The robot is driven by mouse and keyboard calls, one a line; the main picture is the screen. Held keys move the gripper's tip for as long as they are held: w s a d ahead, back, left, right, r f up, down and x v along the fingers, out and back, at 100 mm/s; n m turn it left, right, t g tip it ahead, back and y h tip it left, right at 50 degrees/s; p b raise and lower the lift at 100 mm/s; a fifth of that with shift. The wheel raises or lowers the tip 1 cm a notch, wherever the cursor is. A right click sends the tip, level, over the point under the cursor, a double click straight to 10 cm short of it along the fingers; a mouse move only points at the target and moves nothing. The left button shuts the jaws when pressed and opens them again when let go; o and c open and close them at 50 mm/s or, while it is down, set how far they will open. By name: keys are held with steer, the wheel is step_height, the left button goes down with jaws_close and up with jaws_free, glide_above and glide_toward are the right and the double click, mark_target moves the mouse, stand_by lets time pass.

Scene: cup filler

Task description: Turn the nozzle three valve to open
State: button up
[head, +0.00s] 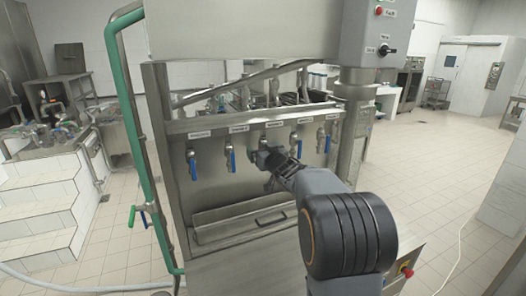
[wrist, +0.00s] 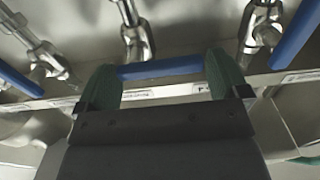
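Several nozzle valves hang in a row under a labelled ledge on the steel filler. The middle one, the third from the left (head: 263,145), has my gripper (head: 272,160) right in front of it, which hides its handle in the head view. In the wrist view, its blue handle (wrist: 160,69) lies across the picture, between the two green fingertips of my gripper (wrist: 163,75). The fingers stand wide apart, at either end of the visible part of the handle. Whether they touch it I cannot tell. The handle's ends are hidden by the fingers.
Neighbouring valves with blue handles flank it: the second (head: 231,160) on the left and the fourth (head: 298,148) on the right hang close by. A drip tray (head: 240,222) is below. A control box (head: 378,30) is at upper right, and a green pipe (head: 135,130) at left.

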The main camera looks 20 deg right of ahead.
steer(key=c, duration=0.6)
steer(key=shift+f+b, duration=0.1)
steer(key=shift+b, duration=0.2)
steer(key=f+n+b, duration=0.1)
steer(key=n+b, duration=0.3)
steer(key=n, duration=0.2)
steer(key=d+f+n+b, duration=0.1)
steer(key=n+b, duration=0.3)
steer(key=n, duration=0.1)
steer(key=f+n+b, duration=0.1)
steer(key=n+b, duration=0.3)
steer(key=n, duration=0.2)
steer(key=shift+d+n, duration=0.3)
steer(key=shift+n, duration=0.3)
steer(key=o, duration=0.8)
steer(key=shift+r, duration=0.1)
steer(key=shift+c, duration=0.2)
